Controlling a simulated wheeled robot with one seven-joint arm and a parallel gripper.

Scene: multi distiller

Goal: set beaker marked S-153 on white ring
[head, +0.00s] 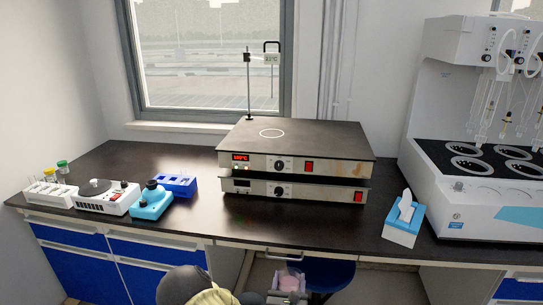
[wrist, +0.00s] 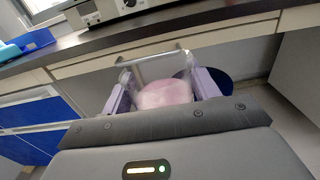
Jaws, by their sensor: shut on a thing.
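The white ring (head: 272,138) is a thin outline on the dark top of the upper hot plate (head: 325,140), and nothing stands on it. My gripper (head: 287,290) is at the bottom of the head view, in front of the bench and below its top. It is shut on a clear beaker with pink contents (wrist: 165,94), which sits between the two pale purple fingers in the wrist view. No marking on the beaker can be read. The beaker's lower part is hidden by my gripper's body in the wrist view.
A thin stand (head: 248,90) with a small sign rises behind the ring. A tissue box (head: 403,222) and a large distiller (head: 470,190) are to the right. A blue rack (head: 178,185) and small devices are left. A blue stool (head: 325,272) is under the bench.

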